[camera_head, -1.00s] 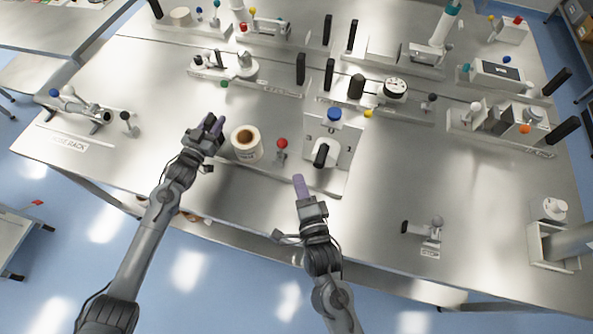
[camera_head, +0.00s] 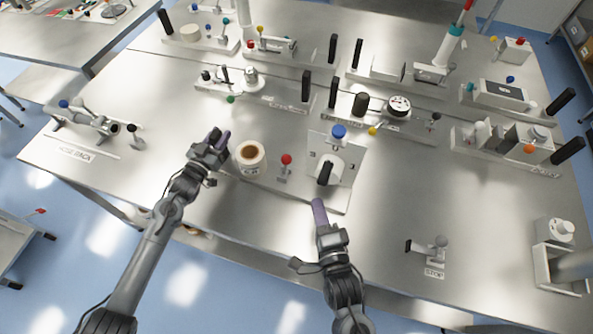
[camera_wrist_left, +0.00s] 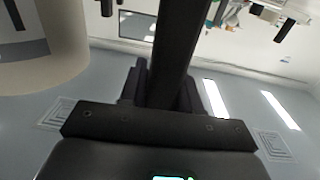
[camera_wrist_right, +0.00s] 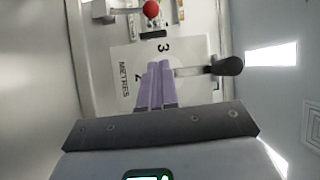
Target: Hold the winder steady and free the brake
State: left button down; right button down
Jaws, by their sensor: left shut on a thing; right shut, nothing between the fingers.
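The winder's upright white panel (camera_head: 350,148) has a blue knob (camera_head: 338,131) on top and a black crank handle (camera_head: 325,172) on its front. A white paper roll (camera_head: 250,160) and a small lever with a red knob (camera_head: 286,159) stand left of the panel. My left gripper (camera_head: 218,142) is shut on a black upright bar (camera_wrist_left: 180,45) left of the roll. My right gripper (camera_head: 319,208) is shut and empty, in front of the panel's lower edge. In the right wrist view its fingertips (camera_wrist_right: 160,68) overlap the dial face marked METRES (camera_wrist_right: 132,58); contact cannot be told.
A small STOP lever (camera_head: 428,248) stands at the front right, and a hose rack (camera_head: 90,125) at the left. Several other stations with black posts (camera_head: 306,86) fill the back. Bare steel lies between the panel and the STOP lever.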

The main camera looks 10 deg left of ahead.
jog(key=shift+s+d+f, duration=0.1)
jog(key=shift+f, duration=0.1)
send_near(286, 166)
jog(key=w+d+r, duration=0.4)
jog(key=shift+w+a+f, duration=0.15)
jog(key=shift+w+a, duration=0.2)
jog(key=shift+a, duration=0.35)
jog(key=shift+w+a+f, duration=0.1)
jog(key=shift+w+a, duration=0.25)
jog(key=shift+a, duration=0.3)
jog(key=shift+w+a+f, duration=0.15)
jog(key=shift+w+a, duration=0.25)
jog(key=shift+a, duration=0.3)
